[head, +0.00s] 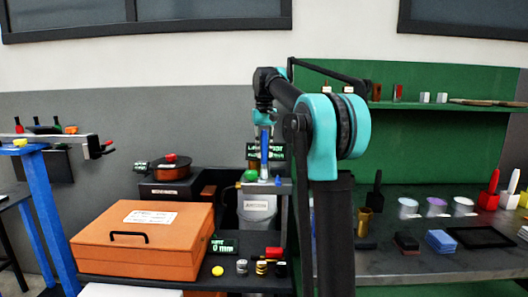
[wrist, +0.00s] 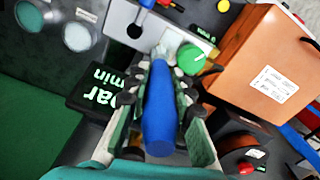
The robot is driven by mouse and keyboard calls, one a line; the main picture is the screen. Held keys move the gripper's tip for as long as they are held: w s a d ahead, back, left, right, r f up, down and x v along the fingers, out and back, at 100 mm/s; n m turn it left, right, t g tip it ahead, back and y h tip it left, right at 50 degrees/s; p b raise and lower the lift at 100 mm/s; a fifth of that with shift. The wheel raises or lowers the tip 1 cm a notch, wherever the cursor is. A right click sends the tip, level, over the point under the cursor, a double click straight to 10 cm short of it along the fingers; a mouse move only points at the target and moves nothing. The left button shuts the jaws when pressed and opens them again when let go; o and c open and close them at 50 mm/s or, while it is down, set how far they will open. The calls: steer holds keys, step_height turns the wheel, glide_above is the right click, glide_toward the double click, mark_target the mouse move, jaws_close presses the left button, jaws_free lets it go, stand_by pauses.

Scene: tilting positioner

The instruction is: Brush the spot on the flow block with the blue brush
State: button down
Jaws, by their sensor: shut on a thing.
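My gripper (head: 264,134) is shut on the blue brush (head: 264,152), which hangs upright below it. In the wrist view the blue handle (wrist: 160,115) lies between the two fingers of my gripper (wrist: 162,82), and its pale tip end points at a light grey block. This grey block, seemingly the flow block (wrist: 153,27), carries a green knob (wrist: 190,58), a blue lever and a dark round mark or hole (wrist: 134,31). In the head view the block (head: 272,187) is just below the brush. I cannot tell whether the tip touches it, nor which mark is the spot.
A black display (wrist: 103,92) with green text is beside the block. An orange case (head: 140,240) stands at left, with a black unit (head: 172,188) with a red knob behind. The right bench (head: 440,262) holds brushes, cups and sponges.

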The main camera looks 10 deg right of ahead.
steer(key=shift+s, duration=0.15)
steer(key=shift+s+a, duration=0.2)
steer(key=shift+s, duration=0.65)
steer(key=shift+s+a, duration=0.2)
steer(key=shift+s, duration=0.75)
step_height(320, 180, up, 7)
stand_by(0.3)
stand_by(0.7)
